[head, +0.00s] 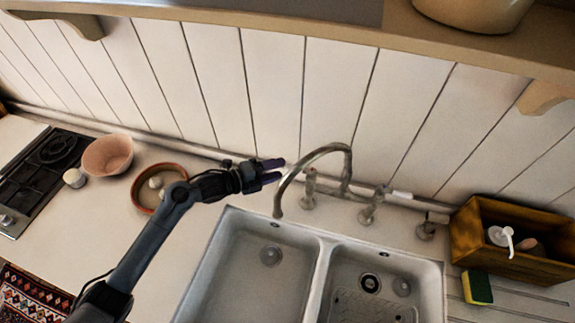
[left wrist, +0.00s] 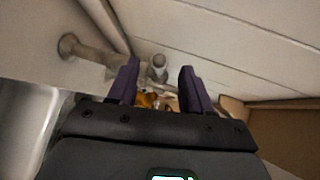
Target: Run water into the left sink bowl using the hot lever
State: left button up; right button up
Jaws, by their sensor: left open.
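The metal tap (head: 346,160) stands behind the double sink, its spout arching left with the outlet by the rear of the left sink bowl (head: 240,285). No water shows at the outlet. One tap lever (head: 309,188) stands left of the spout base and another (head: 370,207) right of it; I cannot read which is hot. My left gripper (head: 272,171) is open and empty, left of the left lever and apart from it, fingers pointing right. In the left wrist view, a rounded metal part (left wrist: 157,65) shows beyond the spread purple fingers (left wrist: 159,85). My right gripper is out of view.
The right sink bowl (head: 350,311) adjoins the left one. A wooden box (head: 480,240) and a yellow-green sponge (head: 477,288) are at the right. A brown dish (head: 143,197), a pink bowl (head: 108,155) and a hob (head: 40,175) are at the left. A shelf (head: 300,17) overhangs the wall.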

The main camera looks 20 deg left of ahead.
aim_at(288, 167)
pick_arm(q)
jog(key=shift+x, duration=2.3)
grip_shut()
